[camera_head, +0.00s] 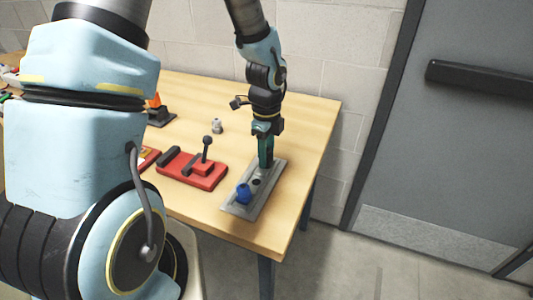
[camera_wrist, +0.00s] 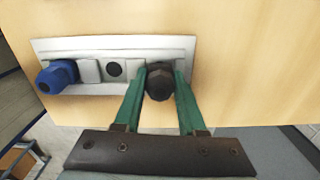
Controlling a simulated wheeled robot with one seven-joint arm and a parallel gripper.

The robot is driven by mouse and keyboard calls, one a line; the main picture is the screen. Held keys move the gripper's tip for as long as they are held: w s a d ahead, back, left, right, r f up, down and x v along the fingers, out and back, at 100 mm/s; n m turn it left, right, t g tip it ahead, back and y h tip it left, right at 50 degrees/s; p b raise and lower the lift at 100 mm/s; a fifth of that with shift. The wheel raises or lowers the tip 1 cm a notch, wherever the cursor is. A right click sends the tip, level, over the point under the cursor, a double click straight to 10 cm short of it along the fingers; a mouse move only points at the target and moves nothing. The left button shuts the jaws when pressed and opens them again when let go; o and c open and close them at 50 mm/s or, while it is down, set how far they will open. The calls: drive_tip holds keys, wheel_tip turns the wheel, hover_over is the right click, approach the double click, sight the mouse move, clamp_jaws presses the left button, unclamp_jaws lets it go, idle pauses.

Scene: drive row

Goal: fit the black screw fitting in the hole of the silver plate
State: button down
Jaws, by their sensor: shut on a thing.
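The silver plate (camera_head: 261,198) lies on the table near its right edge. It also shows across the upper part of the wrist view (camera_wrist: 115,43). A blue screw fitting (camera_head: 243,194) stands at its near end, on the left in the wrist view (camera_wrist: 57,77). My gripper (camera_wrist: 160,75) is shut on the black screw fitting (camera_wrist: 159,83), at the plate's far end. Whether the fitting sits in the plate or hangs just above it, I cannot tell. In the head view my gripper (camera_head: 266,164) points down at the plate and hides the fitting.
A red block with a black lever (camera_head: 196,169) stands left of the plate. A small silver piece (camera_head: 217,126) stands behind it, and an orange and black object (camera_head: 157,113) is farther left. Wood is clear behind the plate; the table edge is close on its right.

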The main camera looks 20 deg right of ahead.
drive_tip(key=shift+f, duration=0.15)
idle(0.4)
drive_tip(key=shift+c, duration=2)
unclamp_jaws()
wheel_tip(320, 180, up, 11)
drive_tip(key=shift+f+b, duration=0.1)
drive_tip(key=shift+b, duration=0.45)
drive_tip(key=shift+a, duration=0.1)
